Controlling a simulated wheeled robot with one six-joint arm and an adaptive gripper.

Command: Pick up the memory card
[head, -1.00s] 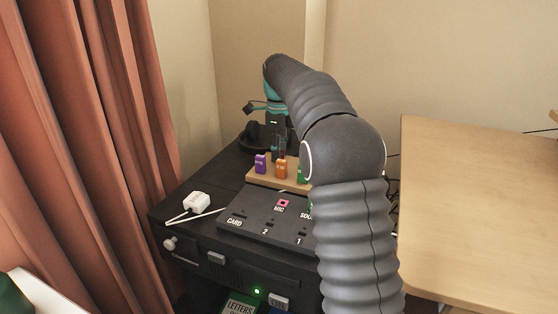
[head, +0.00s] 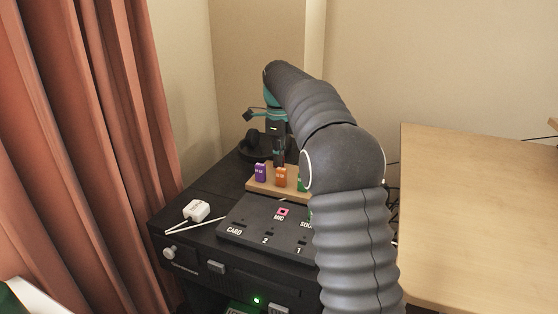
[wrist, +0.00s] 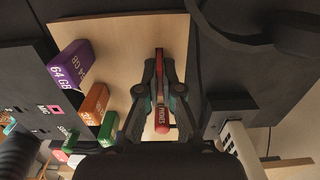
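A slim red piece with pale lettering, which appears to be the memory card (wrist: 162,118), stands edge-on in the middle of the wrist view, over the light wooden board (wrist: 118,30). My gripper (wrist: 160,70) has its two dark fingers close against both sides of it. No clear gap shows between fingers and card. In the head view my gripper (head: 279,157) points down just behind the board (head: 258,187), and the red card cannot be made out there. Whether the card still touches the board cannot be told.
Purple (head: 260,172), orange (head: 281,177) and green (wrist: 108,128) sticks stand in a row on the board, beside my gripper. A black slotted panel (head: 262,224) lies in front. A white plug (head: 196,210) is at the left. A wooden desk (head: 480,220) is at the right.

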